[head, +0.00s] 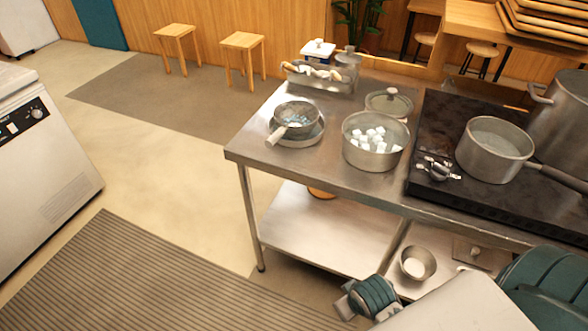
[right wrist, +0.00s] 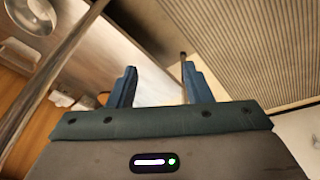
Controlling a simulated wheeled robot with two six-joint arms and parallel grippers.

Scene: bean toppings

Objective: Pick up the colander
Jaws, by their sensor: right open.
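The colander (head: 296,113) is a small grey metal strainer with a pale handle (head: 277,135) pointing to the lower left. It sits in or on a round metal vessel (head: 303,139) near the left end of the steel table (head: 250,150). My right gripper (right wrist: 158,70) shows in the right wrist view with two blue fingers apart and nothing between them. In the head view my right arm comes in at the bottom right, low in front of the table and well away from the colander. My left gripper is not in view.
A pot of white cubes (head: 373,148) stands right of the colander, with a lidded pot (head: 388,103) behind it. A utensil tray (head: 320,80) is at the back. A saucepan (head: 494,150) sits on the black stove (head: 440,130). A bowl (head: 418,263) is on the lower shelf.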

